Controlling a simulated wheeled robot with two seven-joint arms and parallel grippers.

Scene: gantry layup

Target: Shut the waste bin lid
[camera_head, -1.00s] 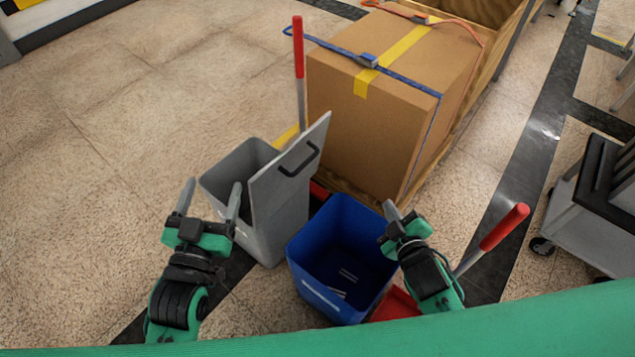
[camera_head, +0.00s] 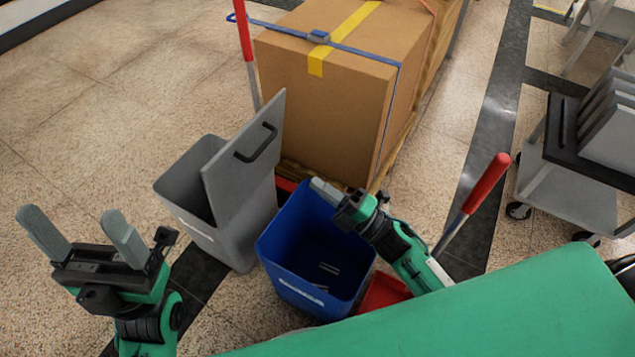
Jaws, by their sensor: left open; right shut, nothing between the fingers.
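The grey waste bin (camera_head: 225,235) stands on the floor left of centre. Its lid (camera_head: 242,160) is open and stands steeply tilted up on the right side of the bin, with a dark handle (camera_head: 257,143) on the face turned to me. The bin's dark inside shows to the left of the lid. My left gripper (camera_head: 82,230) is open and empty, to the left of the bin and apart from it in the picture. My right gripper (camera_head: 326,190) is shut and empty, over the far rim of the blue bin, right of the lid and apart from it.
An open blue bin (camera_head: 300,287) with a few small light strips inside stands right of the grey one. A strapped cardboard box (camera_head: 330,100) is behind. Red-handled poles (camera_head: 487,183) stand nearby. A grey cart (camera_head: 570,195) is at right. The floor at left is clear.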

